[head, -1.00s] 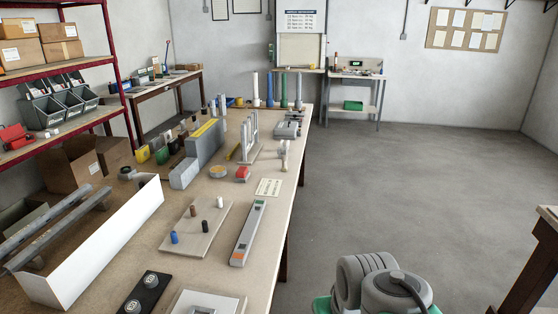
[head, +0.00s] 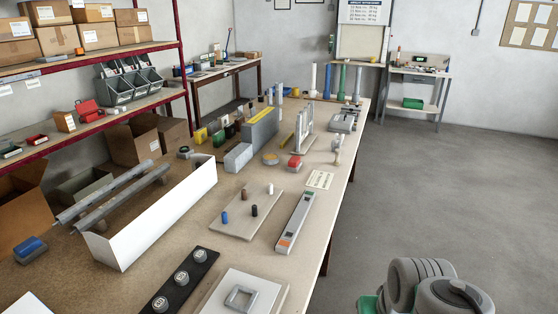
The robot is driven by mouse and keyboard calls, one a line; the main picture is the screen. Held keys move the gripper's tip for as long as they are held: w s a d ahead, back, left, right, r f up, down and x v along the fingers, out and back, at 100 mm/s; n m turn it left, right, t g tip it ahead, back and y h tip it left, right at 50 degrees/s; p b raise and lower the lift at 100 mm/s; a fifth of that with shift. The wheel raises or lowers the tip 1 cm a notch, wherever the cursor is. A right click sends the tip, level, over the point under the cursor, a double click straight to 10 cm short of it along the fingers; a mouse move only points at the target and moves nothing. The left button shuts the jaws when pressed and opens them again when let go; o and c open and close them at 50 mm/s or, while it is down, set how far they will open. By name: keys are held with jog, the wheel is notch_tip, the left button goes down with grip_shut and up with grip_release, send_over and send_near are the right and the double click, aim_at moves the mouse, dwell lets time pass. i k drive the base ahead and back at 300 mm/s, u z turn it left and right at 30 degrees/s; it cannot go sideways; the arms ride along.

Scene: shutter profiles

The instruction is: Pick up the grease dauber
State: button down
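I cannot single out the grease dauber with certainty. A small upright piece with a pale top (head: 337,144) stands near the right edge of the long workbench (head: 232,262), but it is too small to identify. Small blue, brown, black and white pegs stand on a beige board (head: 238,222) on the same bench. Grey rounded links of my arm, with green parts, show at the bottom right, off the bench's right side. My gripper is not in view.
A grey-orange bar (head: 295,222), a black strip with round knobs (head: 180,282) and a grey block (head: 260,130) also lie there. Red shelving (head: 185,75) stands left. Floor to the right is clear.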

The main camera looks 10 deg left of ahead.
aim_at(337, 151)
jog(key=z, duration=0.9)
jog(key=i, duration=3)
jog(key=u, duration=4.3)
